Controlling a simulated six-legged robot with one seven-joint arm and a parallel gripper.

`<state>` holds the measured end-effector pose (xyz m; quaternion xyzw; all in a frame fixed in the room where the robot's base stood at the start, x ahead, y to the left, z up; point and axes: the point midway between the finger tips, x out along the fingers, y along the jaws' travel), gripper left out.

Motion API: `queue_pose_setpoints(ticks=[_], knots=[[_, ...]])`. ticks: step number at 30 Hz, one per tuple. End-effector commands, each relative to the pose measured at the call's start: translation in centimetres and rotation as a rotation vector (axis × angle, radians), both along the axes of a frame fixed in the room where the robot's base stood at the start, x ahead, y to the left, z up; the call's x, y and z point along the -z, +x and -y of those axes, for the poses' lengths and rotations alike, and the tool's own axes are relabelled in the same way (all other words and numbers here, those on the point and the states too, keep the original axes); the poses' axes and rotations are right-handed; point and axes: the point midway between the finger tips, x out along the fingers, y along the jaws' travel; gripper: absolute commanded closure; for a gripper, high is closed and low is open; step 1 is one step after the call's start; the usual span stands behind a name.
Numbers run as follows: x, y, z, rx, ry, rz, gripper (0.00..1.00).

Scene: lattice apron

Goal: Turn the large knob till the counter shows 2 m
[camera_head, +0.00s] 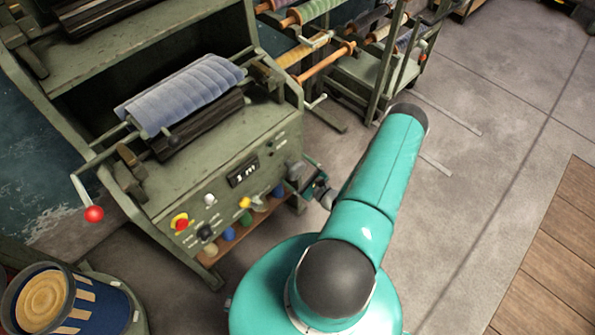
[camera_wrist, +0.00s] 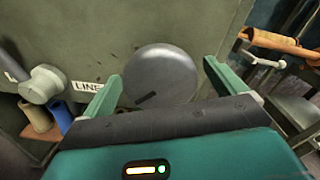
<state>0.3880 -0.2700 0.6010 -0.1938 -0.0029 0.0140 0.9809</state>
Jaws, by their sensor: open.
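The large knob is a grey round disc (camera_wrist: 160,77) with a dark mark near its lower edge, on the green machine panel in the wrist view. My gripper (camera_wrist: 161,70) is open, with one green finger on each side of the knob; I cannot tell whether they touch it. In the head view my gripper (camera_head: 314,184) is at the right end of the machine front, and the knob is mostly hidden there. The counter (camera_head: 243,173) on the panel reads 1 m.
The machine (camera_head: 185,180) carries a blue fabric roll (camera_head: 185,92) and a red-tipped crank (camera_head: 93,213). Its panel has a red button (camera_head: 180,222) and smaller knobs. A smaller grey knob (camera_wrist: 45,82) is left of my gripper. A roll rack stands behind. Floor at right is clear.

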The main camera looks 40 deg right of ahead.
Motion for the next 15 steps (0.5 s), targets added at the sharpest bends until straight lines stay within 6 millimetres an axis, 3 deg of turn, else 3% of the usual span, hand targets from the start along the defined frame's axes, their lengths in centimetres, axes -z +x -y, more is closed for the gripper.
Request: queue_pose_setpoints(ticks=[6, 13, 15], knots=[[0.01, 0.01, 0.03, 0.000, 0.000, 0.000, 0.04], [0.01, -0.02, 0.04, 0.000, 0.000, 0.000, 0.49], [0.00, -0.03, 0.05, 0.000, 0.000, 0.000, 0.49]])
